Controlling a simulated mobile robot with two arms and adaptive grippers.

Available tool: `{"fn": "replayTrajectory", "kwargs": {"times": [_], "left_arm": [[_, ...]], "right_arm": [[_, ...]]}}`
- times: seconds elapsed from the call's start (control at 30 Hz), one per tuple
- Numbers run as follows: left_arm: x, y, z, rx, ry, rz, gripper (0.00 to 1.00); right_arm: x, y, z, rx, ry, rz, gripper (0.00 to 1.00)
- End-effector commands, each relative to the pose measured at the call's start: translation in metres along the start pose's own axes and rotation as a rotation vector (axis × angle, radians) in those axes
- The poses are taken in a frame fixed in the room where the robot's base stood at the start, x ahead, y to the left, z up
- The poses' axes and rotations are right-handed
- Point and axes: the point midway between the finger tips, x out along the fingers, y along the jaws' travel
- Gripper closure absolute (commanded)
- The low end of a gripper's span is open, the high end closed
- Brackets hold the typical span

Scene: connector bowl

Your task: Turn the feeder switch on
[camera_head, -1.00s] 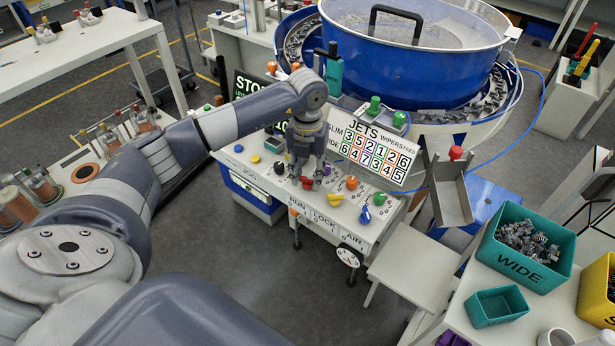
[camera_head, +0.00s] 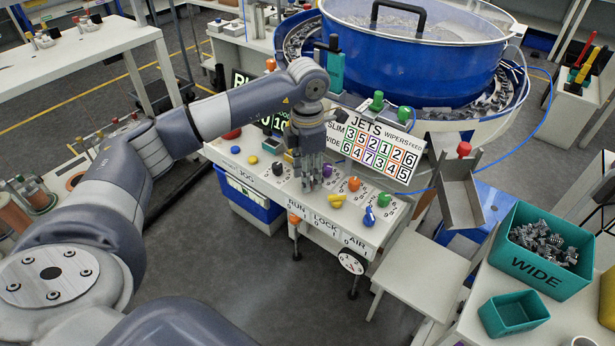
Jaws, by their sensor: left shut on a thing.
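The feeder control panel (camera_head: 262,181) stands in the middle of the head view, with RUN, LOCK and AIR labels along its front edge. My left gripper (camera_head: 312,186) points down at the panel behind the RUN label (camera_head: 297,206). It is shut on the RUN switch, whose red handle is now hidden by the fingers. The yellow LOCK switch (camera_head: 336,201) and the blue AIR switch (camera_head: 369,216) are just to the right. My right gripper is not in view.
Several coloured knobs, such as an orange one (camera_head: 354,184), stand close to the gripper. The JETS board (camera_head: 375,147) rises behind them. The blue bowl feeder (camera_head: 415,68) is at the back. A teal WIDE bin (camera_head: 534,267) is at the right. The floor before the panel is clear.

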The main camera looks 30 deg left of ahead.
Motion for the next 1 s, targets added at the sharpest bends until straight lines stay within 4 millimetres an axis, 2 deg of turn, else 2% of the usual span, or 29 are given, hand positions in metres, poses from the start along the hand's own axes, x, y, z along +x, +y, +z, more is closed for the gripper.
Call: {"fn": "replayTrajectory", "kwargs": {"times": [0.4, 1.0], "left_arm": [[0.0004, 0.0004, 0.0, 0.215, -0.001, 0.001, 0.89], [-0.0003, 0.0004, -0.0003, 0.254, 0.0, 0.001, 0.89]], "right_arm": [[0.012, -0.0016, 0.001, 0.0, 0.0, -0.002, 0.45], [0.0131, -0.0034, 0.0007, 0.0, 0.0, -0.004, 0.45]]}}
